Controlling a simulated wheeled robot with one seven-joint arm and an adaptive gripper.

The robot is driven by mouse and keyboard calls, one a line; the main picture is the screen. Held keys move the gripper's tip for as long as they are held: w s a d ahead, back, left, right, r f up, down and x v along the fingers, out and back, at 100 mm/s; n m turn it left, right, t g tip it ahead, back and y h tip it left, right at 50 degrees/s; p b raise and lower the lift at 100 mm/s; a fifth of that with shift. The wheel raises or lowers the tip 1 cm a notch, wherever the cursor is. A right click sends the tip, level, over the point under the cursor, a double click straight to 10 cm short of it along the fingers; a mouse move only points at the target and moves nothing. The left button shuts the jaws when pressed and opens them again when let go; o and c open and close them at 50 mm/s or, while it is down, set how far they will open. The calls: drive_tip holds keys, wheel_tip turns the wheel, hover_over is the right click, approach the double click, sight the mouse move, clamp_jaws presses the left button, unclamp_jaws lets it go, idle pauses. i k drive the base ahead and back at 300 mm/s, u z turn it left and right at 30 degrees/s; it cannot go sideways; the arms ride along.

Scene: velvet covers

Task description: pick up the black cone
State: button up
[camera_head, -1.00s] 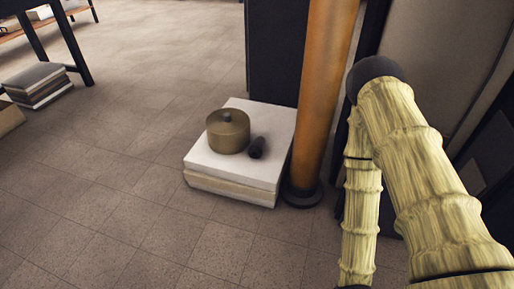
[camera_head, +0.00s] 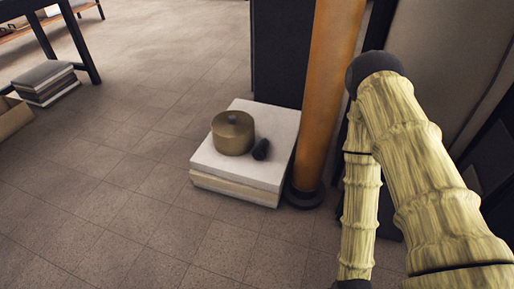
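A small black object (camera_head: 261,149), likely the black cone, lies on the white top of a low block (camera_head: 223,176) on the floor. It sits just right of a round brass-coloured lidded pot (camera_head: 233,134) and close to it. It is small and dark, so its exact shape is hard to tell. My arm (camera_head: 425,175) fills the right side of the head view, with a bamboo-like surface. My gripper is outside the picture.
An orange post (camera_head: 325,100) on a dark round base stands right beside the block. Dark panels (camera_head: 277,55) rise behind. A shelf and stacked books (camera_head: 45,82) are at far left. The tiled floor left and front is free.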

sight(262, 148)
drive_tip(key=u, duration=1.9)
drive_tip(key=k, duration=0.65)
drive_tip(key=z, duration=0.9)
drive_tip(key=i, duration=1)
